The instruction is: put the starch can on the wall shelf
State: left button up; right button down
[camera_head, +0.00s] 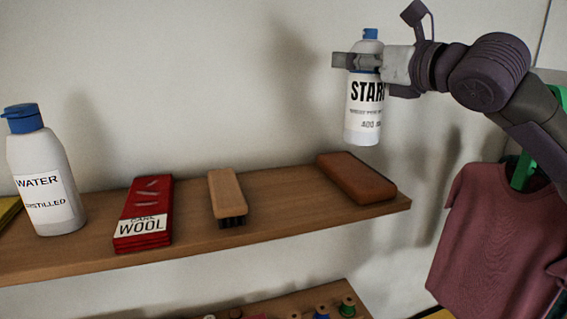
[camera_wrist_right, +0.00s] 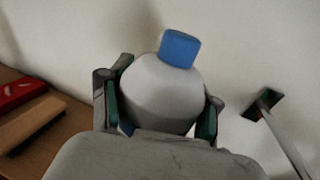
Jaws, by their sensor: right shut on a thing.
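The starch can (camera_head: 363,118) is white with a blue cap and a label whose visible letters start "STAR". My right gripper (camera_head: 358,62) is shut on its upper part and holds it nearly upright in the air. In the head view the can appears above the right part of the wooden wall shelf (camera_head: 285,222), near the brown block. In the right wrist view the can (camera_wrist_right: 165,95) sits between the two fingers of my right gripper (camera_wrist_right: 160,112). My left gripper is not in view.
On the shelf stand a white distilled water bottle (camera_head: 45,175), a red wool packet (camera_head: 144,212), a wooden brush (camera_head: 227,195) and a brown block (camera_head: 355,178). Bare shelf shows between brush and block. A maroon shirt (camera_head: 490,240) hangs at right. Thread spools (camera_head: 322,312) sit below.

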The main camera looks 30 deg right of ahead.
pick_arm(q)
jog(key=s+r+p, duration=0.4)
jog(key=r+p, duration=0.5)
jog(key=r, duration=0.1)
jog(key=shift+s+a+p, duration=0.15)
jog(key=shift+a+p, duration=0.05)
jog(key=shift+p, duration=0.15)
pick_arm(e)
jog(key=w+a+f, duration=0.4)
jog(key=a+f, duration=0.5)
jog(key=f, duration=0.1)
jog(key=shift+w+a, duration=0.15)
jog(key=shift+w, duration=0.25)
jog(key=shift+f, duration=0.1)
jog(key=c, duration=0.7)
grip_release()
jog(key=shift+f, duration=0.15)
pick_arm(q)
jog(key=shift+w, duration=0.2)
pick_arm(e)
jog(key=o, duration=0.5)
jog(key=shift+c, duration=0.2)
